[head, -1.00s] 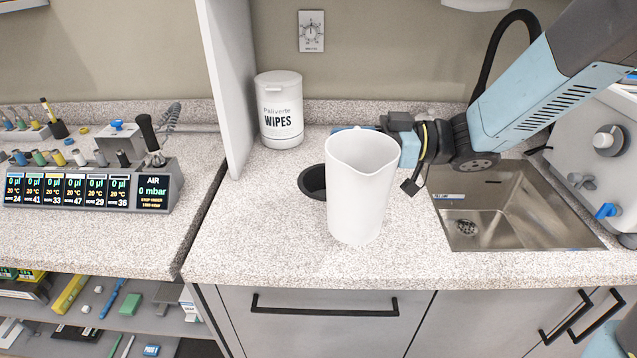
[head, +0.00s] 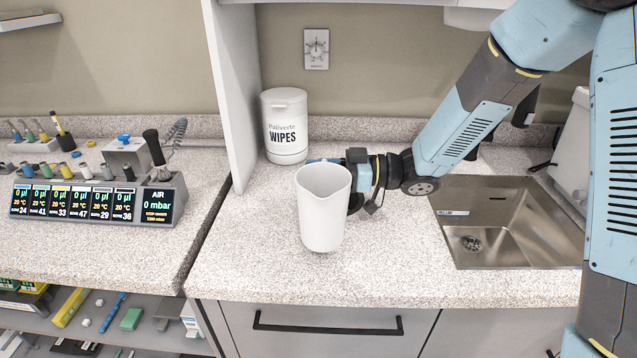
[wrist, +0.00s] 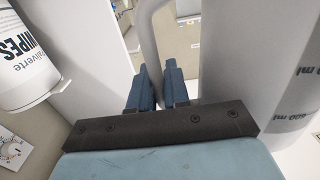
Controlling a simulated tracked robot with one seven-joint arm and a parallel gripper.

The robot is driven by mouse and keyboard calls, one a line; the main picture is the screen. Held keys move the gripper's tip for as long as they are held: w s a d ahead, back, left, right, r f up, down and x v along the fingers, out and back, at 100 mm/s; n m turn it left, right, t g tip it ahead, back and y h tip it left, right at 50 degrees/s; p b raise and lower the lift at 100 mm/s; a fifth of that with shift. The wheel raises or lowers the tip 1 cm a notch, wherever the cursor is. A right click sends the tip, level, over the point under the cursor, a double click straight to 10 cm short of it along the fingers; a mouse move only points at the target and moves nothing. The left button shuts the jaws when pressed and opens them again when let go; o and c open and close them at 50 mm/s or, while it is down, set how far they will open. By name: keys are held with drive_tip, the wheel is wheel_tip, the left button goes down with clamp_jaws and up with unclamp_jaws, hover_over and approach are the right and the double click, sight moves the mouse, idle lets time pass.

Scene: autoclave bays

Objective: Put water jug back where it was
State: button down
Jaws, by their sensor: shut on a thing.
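The white water jug (head: 323,218) is upright above or on the speckled counter, left of the sink. A faint shadow shows at its base, and I cannot tell whether it touches the counter. My gripper (wrist: 158,88) is shut on the jug's handle (wrist: 150,40), which shows between the fingers in the wrist view. In the head view the fingertips are mostly hidden behind the jug's right side. The jug's grey wall with volume marks also fills the right of the wrist view (wrist: 240,60).
A white wipes canister (head: 285,127) stands behind the jug, beside a white upright panel (head: 230,95). The steel sink (head: 510,225) is at right. A pipette console (head: 95,200) is at left. Counter (head: 260,265) in front of the jug is clear.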

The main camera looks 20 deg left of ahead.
drive_tip(key=shift+w+a+f, duration=0.1)
drive_tip(key=shift+a+f, duration=0.05)
drive_tip(key=shift+f, duration=1.65)
drive_tip(key=shift+w+f, duration=0.1)
drive_tip(key=shift+f, duration=0.05)
drive_tip(key=c, duration=1.1)
unclamp_jaws()
drive_tip(key=v, duration=1.2)
